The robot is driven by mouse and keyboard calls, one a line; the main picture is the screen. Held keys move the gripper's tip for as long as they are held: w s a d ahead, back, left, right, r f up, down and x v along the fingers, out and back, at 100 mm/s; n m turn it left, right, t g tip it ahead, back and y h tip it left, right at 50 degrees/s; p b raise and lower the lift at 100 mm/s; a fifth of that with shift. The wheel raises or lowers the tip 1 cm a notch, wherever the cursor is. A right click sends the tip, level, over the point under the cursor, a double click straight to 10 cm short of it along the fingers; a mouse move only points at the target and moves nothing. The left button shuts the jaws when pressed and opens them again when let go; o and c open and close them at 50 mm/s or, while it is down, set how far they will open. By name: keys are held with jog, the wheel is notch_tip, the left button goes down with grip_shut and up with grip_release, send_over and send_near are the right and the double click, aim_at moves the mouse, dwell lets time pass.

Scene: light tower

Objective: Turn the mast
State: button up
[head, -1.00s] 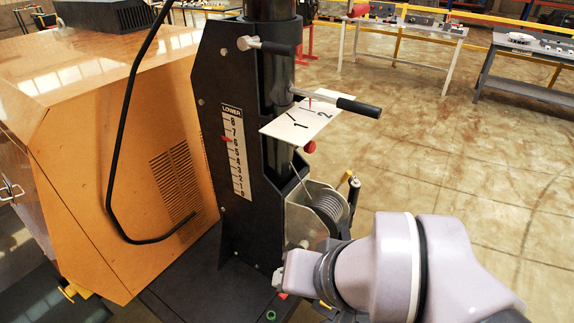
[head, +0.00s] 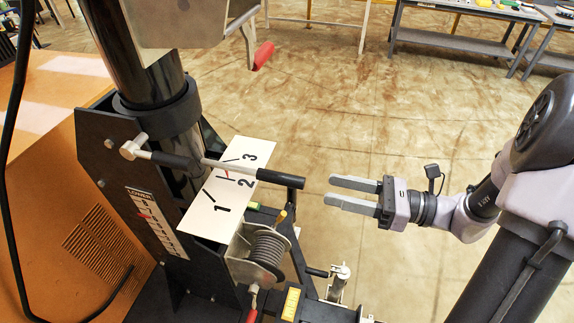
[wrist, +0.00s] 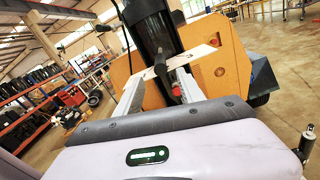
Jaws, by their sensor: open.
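The mast (head: 140,75) is a thick black upright tube in a black bracket, at the left in the head view and behind the jaws in the wrist view (wrist: 152,30). A steel bar with a black grip (head: 282,179) sticks out to the right over a white plate (head: 205,215) marked 1, 2, 3. A red mark on the plate shows near 2. My gripper (head: 330,192) is open and empty, just right of the grip's end and apart from it. In the wrist view the black grip (wrist: 176,88) shows between my two fingers (wrist: 160,78).
A short handle with a steel head (head: 132,147) sits on the bracket's left. An orange cabinet (head: 95,235) stands left.

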jog(key=x, duration=1.2)
jog(key=shift+w+a+f, duration=0.1)
jog(key=shift+w+a, duration=0.05)
jog(key=shift+a, duration=0.1)
grip_shut()
dwell(0.6)
